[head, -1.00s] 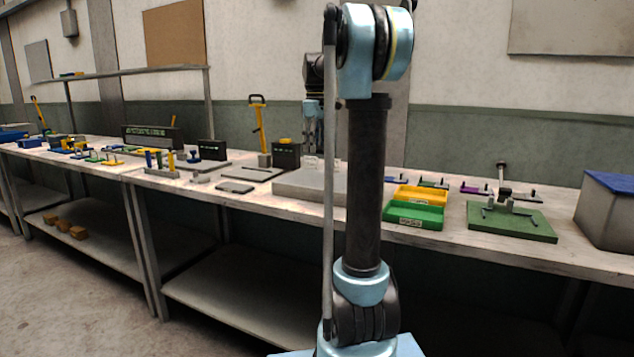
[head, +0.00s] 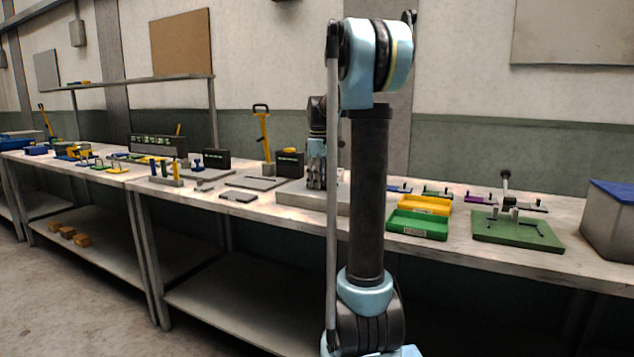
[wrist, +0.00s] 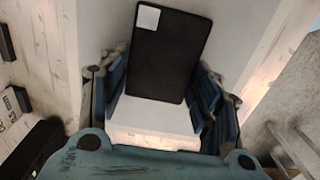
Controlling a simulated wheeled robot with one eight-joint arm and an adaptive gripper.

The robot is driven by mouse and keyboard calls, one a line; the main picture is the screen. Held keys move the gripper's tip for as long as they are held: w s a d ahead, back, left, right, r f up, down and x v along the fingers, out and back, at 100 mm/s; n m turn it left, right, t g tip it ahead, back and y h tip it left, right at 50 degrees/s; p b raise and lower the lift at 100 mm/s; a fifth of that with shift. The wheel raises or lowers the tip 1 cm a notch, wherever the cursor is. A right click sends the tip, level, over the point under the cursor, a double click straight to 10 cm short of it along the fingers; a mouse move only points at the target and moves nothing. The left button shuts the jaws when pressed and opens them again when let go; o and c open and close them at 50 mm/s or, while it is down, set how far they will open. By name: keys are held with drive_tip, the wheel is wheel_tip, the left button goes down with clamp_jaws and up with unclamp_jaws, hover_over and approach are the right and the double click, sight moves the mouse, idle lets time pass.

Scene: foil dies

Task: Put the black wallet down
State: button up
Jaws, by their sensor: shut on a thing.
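The black wallet (wrist: 168,52) is a flat dark rectangle with a white square patch at one corner. In the wrist view it lies between the blue-grey fingers of my gripper (wrist: 160,98), which is shut on it. In the head view my gripper (head: 317,178) points down low over the light grey slab (head: 296,198) on the bench. I cannot make out the wallet in the head view. A pale surface shows beneath the wallet in the wrist view; I cannot tell whether they touch.
Yellow (head: 426,204) and green (head: 418,224) trays stand right of the slab, and a green plate with a fixture (head: 517,232) lies beyond. A black box (head: 290,164) stands behind on the left. Flat grey plates (head: 238,197) lie left of the slab on the bench.

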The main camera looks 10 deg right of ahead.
drive_tip(key=shift+f, duration=0.1)
drive_tip(key=o, duration=1.1)
drive_tip(key=shift+o, duration=0.4)
